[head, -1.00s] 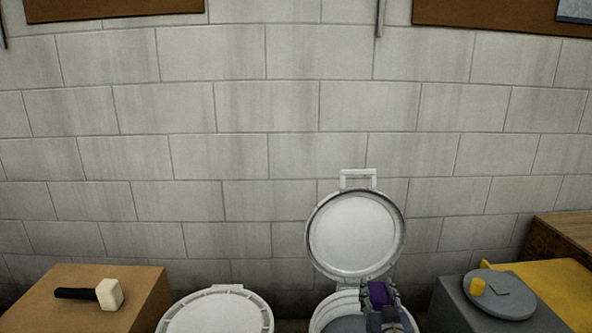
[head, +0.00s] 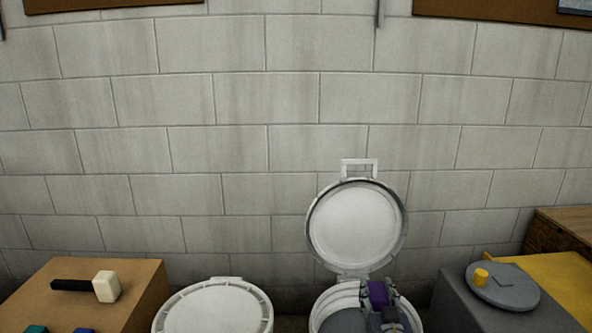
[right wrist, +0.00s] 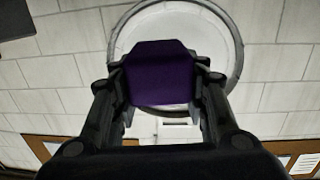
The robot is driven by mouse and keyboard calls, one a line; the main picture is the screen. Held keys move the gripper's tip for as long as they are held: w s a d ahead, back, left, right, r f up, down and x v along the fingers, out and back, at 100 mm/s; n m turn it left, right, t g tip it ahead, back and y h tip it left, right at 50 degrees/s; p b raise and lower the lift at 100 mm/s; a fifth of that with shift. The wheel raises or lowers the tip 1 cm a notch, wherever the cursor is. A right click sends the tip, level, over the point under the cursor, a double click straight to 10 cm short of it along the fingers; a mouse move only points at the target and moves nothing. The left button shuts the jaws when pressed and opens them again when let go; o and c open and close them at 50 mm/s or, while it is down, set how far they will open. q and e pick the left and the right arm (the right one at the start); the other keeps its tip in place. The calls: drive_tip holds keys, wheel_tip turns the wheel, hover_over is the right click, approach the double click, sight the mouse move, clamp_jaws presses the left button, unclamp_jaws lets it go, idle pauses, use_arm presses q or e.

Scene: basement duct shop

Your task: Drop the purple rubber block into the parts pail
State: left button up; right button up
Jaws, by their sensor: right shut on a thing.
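The purple rubber block (head: 378,293) is held between the fingers of my right gripper (head: 380,297), which is shut on it. The right wrist view shows the block (right wrist: 158,74) between both fingers. A white pail (head: 329,303) stands at the bottom of the head view with its round lid (head: 352,228) raised open behind it. The block and gripper appear over the right part of the pail's mouth; their height above the rim is hard to tell. The pail's lower part is cut off. My left gripper is not in view.
A second white pail with a closed lid (head: 217,309) stands left of the open one. A brown box (head: 135,283) at left bears a mallet (head: 105,286).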

drive_tip(key=o, duration=0.9)
drive_tip(key=shift+o, duration=0.2)
drive_tip(key=shift+s, duration=0.1)
drive_tip(key=s, duration=1.1)
drive_tip(key=shift+s+a+r, duration=0.25)
drive_tip(key=shift+s+r, duration=0.05)
drive_tip(key=shift+s, duration=0.1)
